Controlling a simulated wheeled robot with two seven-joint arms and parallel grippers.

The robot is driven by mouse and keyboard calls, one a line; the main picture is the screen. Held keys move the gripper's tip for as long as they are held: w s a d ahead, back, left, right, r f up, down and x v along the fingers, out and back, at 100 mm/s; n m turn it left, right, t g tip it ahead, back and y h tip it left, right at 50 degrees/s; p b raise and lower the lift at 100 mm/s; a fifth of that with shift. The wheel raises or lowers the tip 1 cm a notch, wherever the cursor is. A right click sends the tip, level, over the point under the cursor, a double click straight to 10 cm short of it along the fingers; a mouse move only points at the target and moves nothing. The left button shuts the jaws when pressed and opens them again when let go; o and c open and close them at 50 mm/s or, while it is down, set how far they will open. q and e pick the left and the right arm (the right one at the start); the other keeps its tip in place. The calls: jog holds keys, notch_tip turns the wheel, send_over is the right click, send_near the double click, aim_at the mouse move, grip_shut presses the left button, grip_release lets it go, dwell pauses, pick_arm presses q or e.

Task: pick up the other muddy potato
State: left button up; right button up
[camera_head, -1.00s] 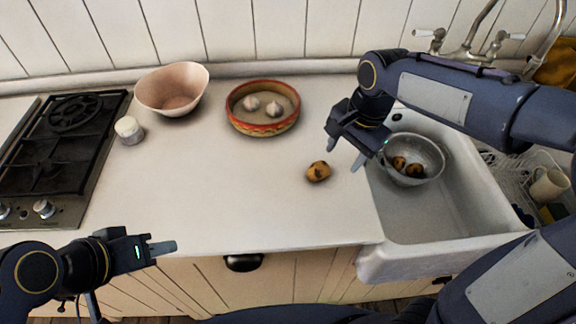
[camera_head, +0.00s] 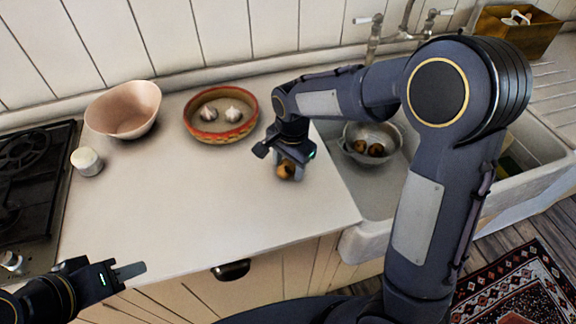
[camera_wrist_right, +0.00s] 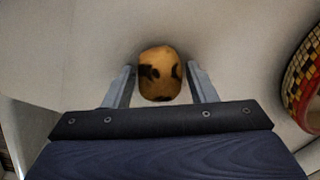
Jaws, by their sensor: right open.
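A muddy potato (camera_head: 286,171), yellow-brown with dark patches, lies on the white counter (camera_head: 200,200) left of the sink. My right gripper (camera_head: 290,168) is over it, pointing down. In the right wrist view the potato (camera_wrist_right: 160,73) sits between the two open fingers (camera_wrist_right: 161,88), with a gap on each side. In the head view the gripper partly hides it. More muddy potatoes (camera_head: 376,150) lie in the metal colander (camera_head: 352,133) in the sink. My left gripper (camera_head: 130,271) is empty at the lower left, by the counter's front edge; its finger gap is not clear.
A patterned bowl (camera_head: 222,136) with two garlic bulbs (camera_head: 233,114) stands behind and left of my right gripper; its rim shows in the wrist view. A pink bowl (camera_head: 124,112), a white jar (camera_head: 87,161) and the hob (camera_head: 35,190) are further left.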

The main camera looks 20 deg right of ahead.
jog(key=c, duration=0.7)
